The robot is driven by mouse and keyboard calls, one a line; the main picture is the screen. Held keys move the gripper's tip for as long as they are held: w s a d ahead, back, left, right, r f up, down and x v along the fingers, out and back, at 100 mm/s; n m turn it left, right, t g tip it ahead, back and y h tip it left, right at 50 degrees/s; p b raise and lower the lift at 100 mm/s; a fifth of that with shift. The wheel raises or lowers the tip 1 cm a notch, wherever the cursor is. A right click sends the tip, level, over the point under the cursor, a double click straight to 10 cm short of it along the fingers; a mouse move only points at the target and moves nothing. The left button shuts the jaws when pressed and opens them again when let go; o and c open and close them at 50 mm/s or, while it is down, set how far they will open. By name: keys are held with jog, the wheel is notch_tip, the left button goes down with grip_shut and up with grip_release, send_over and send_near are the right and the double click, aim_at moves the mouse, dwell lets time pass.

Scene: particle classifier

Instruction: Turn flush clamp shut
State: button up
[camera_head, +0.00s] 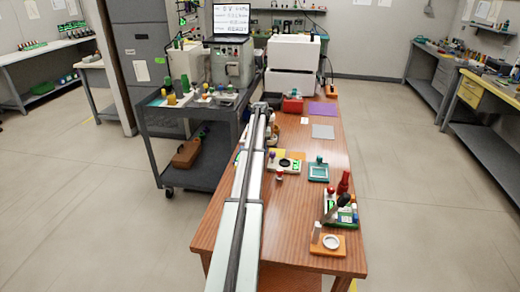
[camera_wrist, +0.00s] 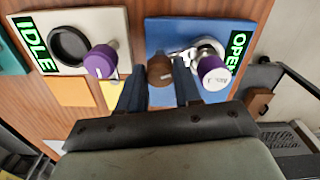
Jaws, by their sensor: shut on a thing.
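In the wrist view, my gripper (camera_wrist: 158,67) has its two dark blue fingers on either side of a brown round-topped knob (camera_wrist: 159,68) and is shut on it. The knob stands at the blue panel (camera_wrist: 165,30), whose green display (camera_wrist: 238,43) reads OPEN. On the same panel, right of my fingers, are a silver round fitting (camera_wrist: 207,47) and a purple knob (camera_wrist: 214,73) with a pale label. I cannot tell which part is the flush clamp. The knob's lower part is hidden by the fingers. I cannot make out my gripper in the head view.
Left of the blue panel is a pale panel (camera_wrist: 85,20) with a black ring (camera_wrist: 69,48), a purple knob (camera_wrist: 101,61) and an IDLE display (camera_wrist: 36,44). In the head view, the wooden table (camera_head: 330,185) holds several small devices; a grey cart (camera_head: 180,135) stands left.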

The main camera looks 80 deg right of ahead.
jog(key=shift+m, duration=1.9)
jog(key=o, duration=1)
jog(key=shift+o, duration=0.2)
notch_tip(320, 180, up, 14)
jog(key=shift+f, duration=0.15)
